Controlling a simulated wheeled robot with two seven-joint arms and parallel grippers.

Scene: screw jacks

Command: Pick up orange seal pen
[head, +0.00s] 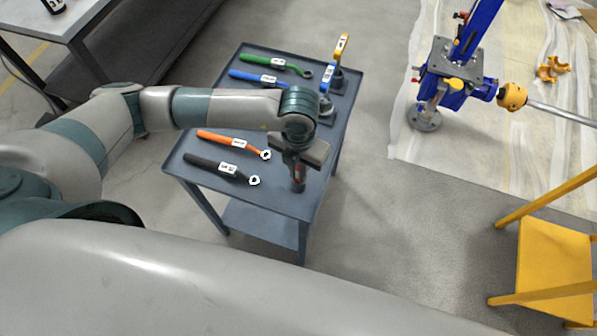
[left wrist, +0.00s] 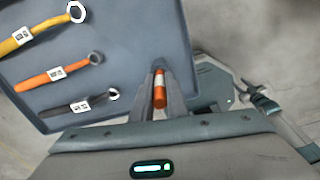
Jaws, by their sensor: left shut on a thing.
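The orange seal pen (left wrist: 160,90) shows in the left wrist view as a short orange cylinder with a pale band, between the two fingers of my left gripper (left wrist: 160,98). The fingers are shut on it. In the head view my left gripper (head: 298,176) points down over the near right corner of the grey table (head: 200,178), and the fingers hide most of the pen. I cannot tell whether the pen's lower end touches the table. My right gripper is in neither view.
Wrenches with green (head: 268,62), blue (head: 258,78), orange (head: 222,139) and black (head: 215,165) handles lie on the table. A yellow-handled one (left wrist: 30,34) shows in the wrist view. Upright yellow (head: 341,46) and blue (head: 327,78) items stand at the far right. A yellow stool (head: 555,262) stands right.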

